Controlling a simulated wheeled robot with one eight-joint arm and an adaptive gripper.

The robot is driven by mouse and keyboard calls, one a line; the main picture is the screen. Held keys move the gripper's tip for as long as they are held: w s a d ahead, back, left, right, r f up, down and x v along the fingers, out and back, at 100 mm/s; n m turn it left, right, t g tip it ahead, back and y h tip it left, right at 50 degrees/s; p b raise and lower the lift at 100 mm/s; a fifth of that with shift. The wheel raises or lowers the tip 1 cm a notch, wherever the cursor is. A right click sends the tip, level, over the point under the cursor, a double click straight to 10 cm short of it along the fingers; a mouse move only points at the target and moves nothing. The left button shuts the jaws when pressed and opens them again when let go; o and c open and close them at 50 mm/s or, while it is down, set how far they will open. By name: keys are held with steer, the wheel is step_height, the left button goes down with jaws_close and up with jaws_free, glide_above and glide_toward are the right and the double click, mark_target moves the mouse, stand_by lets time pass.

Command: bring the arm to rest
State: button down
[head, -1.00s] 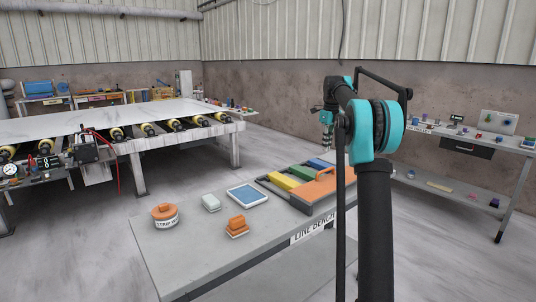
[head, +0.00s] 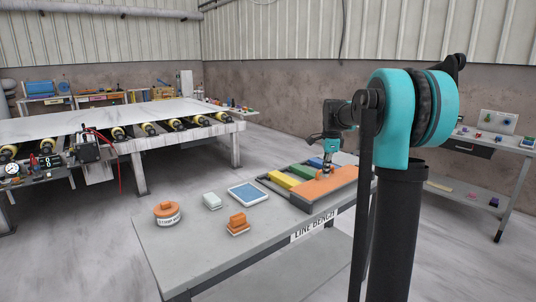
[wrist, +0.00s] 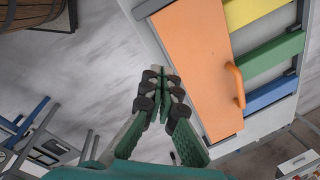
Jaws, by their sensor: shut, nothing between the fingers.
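My gripper (head: 326,172) is shut and empty. In the head view it points down in front of the orange panel at the right end of the line bench (head: 190,262). In the wrist view my gripper (wrist: 163,75) has its fingertips together, beside the orange panel (wrist: 190,65) with its handle (wrist: 236,85). Nothing is between the fingers. The gap between fingertips and panel cannot be told. My arm stands at the right of the head view, with its bent joint high.
A grey tray (head: 310,206) holds yellow, green and blue strips beside the orange panel. A roller conveyor (head: 148,130) stands behind left.

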steer(key=s+a+f+n, duration=0.1)
steer(key=s+f+n, duration=0.5)
steer(key=s, duration=0.5)
steer(key=s+a+f+n+t, duration=0.1)
steer(key=s+f+n, duration=0.5)
steer(key=s, duration=0.6)
steer(key=s+a+f+n+t, duration=0.1)
steer(key=s+f+n, duration=0.5)
steer(key=s+f, duration=0.3)
steer(key=s, duration=0.2)
steer(key=shift+s, duration=0.3)
steer(key=shift+a, duration=0.1)
